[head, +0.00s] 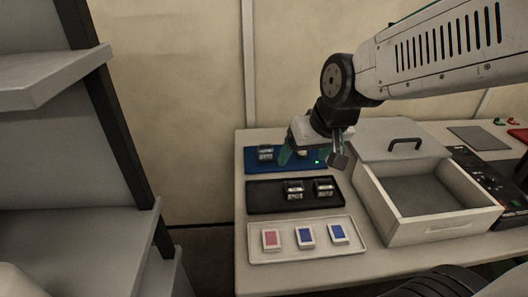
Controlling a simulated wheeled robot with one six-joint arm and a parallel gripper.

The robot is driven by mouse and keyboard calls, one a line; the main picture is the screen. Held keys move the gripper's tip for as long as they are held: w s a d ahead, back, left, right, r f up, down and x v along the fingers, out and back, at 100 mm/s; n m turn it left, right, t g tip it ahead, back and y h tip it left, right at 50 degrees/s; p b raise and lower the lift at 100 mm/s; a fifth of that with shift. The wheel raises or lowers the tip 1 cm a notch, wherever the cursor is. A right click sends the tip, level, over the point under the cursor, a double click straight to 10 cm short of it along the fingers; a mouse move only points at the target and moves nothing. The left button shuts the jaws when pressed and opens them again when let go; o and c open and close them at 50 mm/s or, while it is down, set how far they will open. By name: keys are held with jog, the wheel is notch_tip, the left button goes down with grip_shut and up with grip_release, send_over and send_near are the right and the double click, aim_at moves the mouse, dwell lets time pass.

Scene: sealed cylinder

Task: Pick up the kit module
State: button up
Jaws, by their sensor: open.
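My gripper (312,160) hangs open over the blue tray (256,166) at the back left of the table, its fingers pointing down. A small dark and silver module (265,153) sits on the blue tray, left of my gripper. Another small piece (302,153) shows between the fingers, partly hidden by them; I cannot tell whether they touch it. Two similar modules, one in the middle (293,190) and one at the right (324,186), sit on the black tray (264,196) in front. I cannot tell which one is the kit module.
A pale tray (283,256) in front holds one red and two blue cards. An open grey box (435,230) with a handled lid (388,140) behind it stands to the right. A dark panel (488,180) lies beyond it. Grey shelves (75,240) stand at the left, apart from the table.

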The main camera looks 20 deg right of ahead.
jog(key=w+a+f+m+t, duration=0.15)
jog(key=w+f+t, duration=0.45)
jog(key=w, duration=1)
jog(key=t+h, duration=0.2)
jog(key=h, duration=0.1)
send_near(266, 151)
jog(key=shift+w+a+f+m, duration=0.3)
jog(key=shift+w+f+m, duration=0.05)
jog(key=shift+w+f, duration=0.05)
jog(key=shift+w+d+f+h, duration=0.15)
jog(key=shift+w+f+h, duration=0.1)
jog(key=shift+f+h, duration=0.15)
jog(key=shift+t, duration=0.3)
jog(key=x, duration=0.7)
jog(key=shift+w+r, duration=0.1)
jog(key=shift+w, duration=0.3)
jog(key=c, duration=1.1)
